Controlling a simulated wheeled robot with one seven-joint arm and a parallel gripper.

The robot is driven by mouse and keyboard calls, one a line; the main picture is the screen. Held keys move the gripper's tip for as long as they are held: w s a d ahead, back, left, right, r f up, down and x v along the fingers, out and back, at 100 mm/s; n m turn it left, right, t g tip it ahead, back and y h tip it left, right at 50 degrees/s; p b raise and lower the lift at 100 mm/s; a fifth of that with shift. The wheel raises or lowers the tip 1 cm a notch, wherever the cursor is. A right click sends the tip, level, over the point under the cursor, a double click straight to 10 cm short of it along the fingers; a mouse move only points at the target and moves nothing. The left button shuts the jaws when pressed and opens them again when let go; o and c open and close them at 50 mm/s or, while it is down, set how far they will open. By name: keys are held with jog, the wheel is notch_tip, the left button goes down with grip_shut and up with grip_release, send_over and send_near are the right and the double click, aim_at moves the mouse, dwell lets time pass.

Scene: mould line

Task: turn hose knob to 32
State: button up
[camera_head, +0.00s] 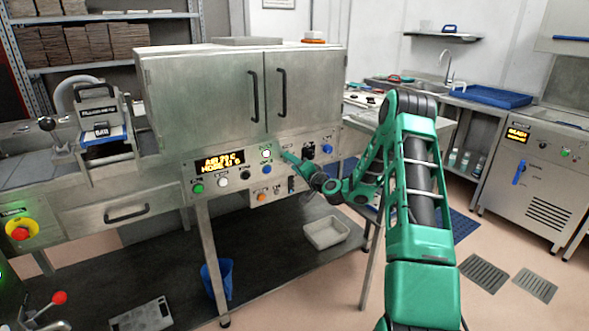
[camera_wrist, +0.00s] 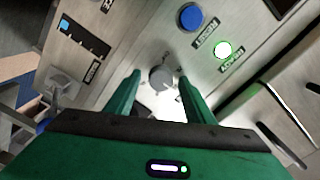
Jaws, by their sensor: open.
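The control panel (camera_head: 235,177) of the steel cabinet carries an amber display (camera_head: 219,161); its lower line seems to read HOSE 41, blurred. In the wrist view, a small round grey knob (camera_wrist: 160,77) sits on the panel between the fingertips of my gripper (camera_wrist: 159,80). The fingers stand apart, one on each side, with gaps to the knob. Its label is washed out by glare, so I cannot read its name or setting. In the head view, my gripper (camera_head: 290,158) is at the panel right of the lit white button (camera_head: 266,153), and the knob is hidden.
A blue button (camera_wrist: 190,16) and the green-ringed lit button (camera_wrist: 222,49) lie close to my gripper. A slotted dark fitting (camera_wrist: 85,40) is on the panel's other side. Cabinet doors with bar handles (camera_head: 281,93) are above.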

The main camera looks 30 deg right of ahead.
jog(key=s, duration=1)
jog(key=shift+s+d, duration=0.2)
jog(key=shift+s, duration=0.05)
jog(key=s+a+n+g+y, duration=0.2)
jog(key=s+a+n+g, duration=0.25)
jog(key=a, duration=0.25)
jog(key=s+a+n+g+y, duration=0.2)
jog(key=s+a+n+g, duration=0.25)
jog(key=a, duration=0.25)
jog(key=s+r+m+g+h, duration=0.1)
jog(key=s+r+g, duration=0.1)
jog(key=s, duration=1.1)
jog(key=s+d+r+m+g+h, duration=0.1)
jog(key=s+r+g+h, duration=0.1)
jog(key=s, duration=1.1)
jog(key=s+r+m+g+h, duration=0.1)
jog(key=s+r+g, duration=0.2)
jog(key=s, duration=1)
jog(key=shift+s+d+r+m+g, duration=0.25)
jog(key=shift+s+d+m+g, duration=0.15)
jog(key=shift+g, duration=0.6)
